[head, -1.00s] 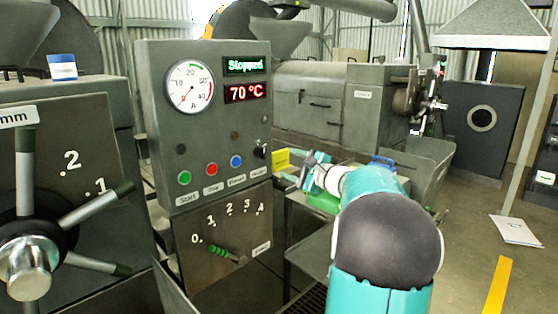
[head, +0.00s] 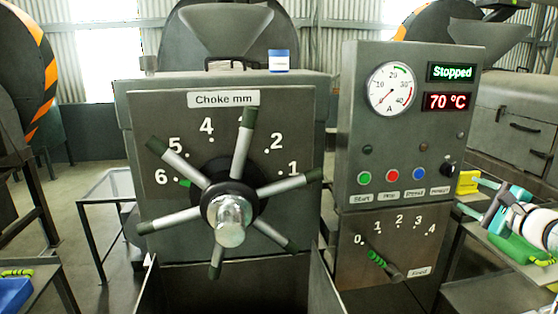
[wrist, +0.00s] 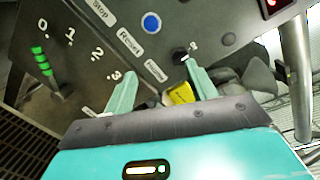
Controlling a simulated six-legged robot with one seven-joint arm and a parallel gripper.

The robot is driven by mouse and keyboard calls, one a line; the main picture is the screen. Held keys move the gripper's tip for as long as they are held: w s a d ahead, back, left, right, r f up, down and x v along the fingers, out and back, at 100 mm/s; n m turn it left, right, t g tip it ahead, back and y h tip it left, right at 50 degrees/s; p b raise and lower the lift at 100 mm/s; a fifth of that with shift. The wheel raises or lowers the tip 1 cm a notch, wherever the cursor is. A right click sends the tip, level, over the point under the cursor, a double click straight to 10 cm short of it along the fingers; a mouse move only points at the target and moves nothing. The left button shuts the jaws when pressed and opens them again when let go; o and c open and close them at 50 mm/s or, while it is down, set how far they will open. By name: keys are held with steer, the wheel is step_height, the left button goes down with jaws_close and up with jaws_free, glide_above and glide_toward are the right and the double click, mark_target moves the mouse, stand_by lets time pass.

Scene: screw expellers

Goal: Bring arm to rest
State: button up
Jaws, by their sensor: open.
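My arm shows at the right edge of the head view, where its white and teal end part (head: 540,226) is cut off by the frame. In the wrist view my gripper (wrist: 158,82) has its two pale green fingers spread apart with nothing between them. Its fingers stand in front of the control panel (wrist: 130,20), near the blue button and the black knob. I cannot tell how close the fingertips are to the panel.
The control panel (head: 412,120) reads Stopped and 70 °C. The choke handwheel (head: 230,205) stands left of it with long spokes sticking out. The feed lever (head: 384,262) has a green grip. A yellow object (head: 468,182) lies at the right.

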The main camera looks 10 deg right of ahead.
steer(key=s+a+f+n+g+y, duration=0.2)
steer(key=a+n+g, duration=0.25)
steer(key=a, duration=0.95)
steer(key=s+a+f+n+g+y, duration=0.1)
steer(key=a+f+n+g+y, duration=0.3)
steer(key=a, duration=1)
steer(key=s+a+f+n+g+h, duration=0.1)
steer(key=s+a+f+n+h, duration=0.2)
steer(key=s+a+n, duration=0.3)
steer(key=s+a+f+n+g+h, duration=0.2)
steer(key=s+a+f+n+h, duration=0.2)
steer(key=s, duration=0.9)
steer(key=a+n, duration=0.1)
steer(key=n, duration=0.2)
steer(key=shift+s+a+h, duration=0.15)
steer(key=shift+a+h, duration=0.25)
steer(key=shift+n, duration=0.25)
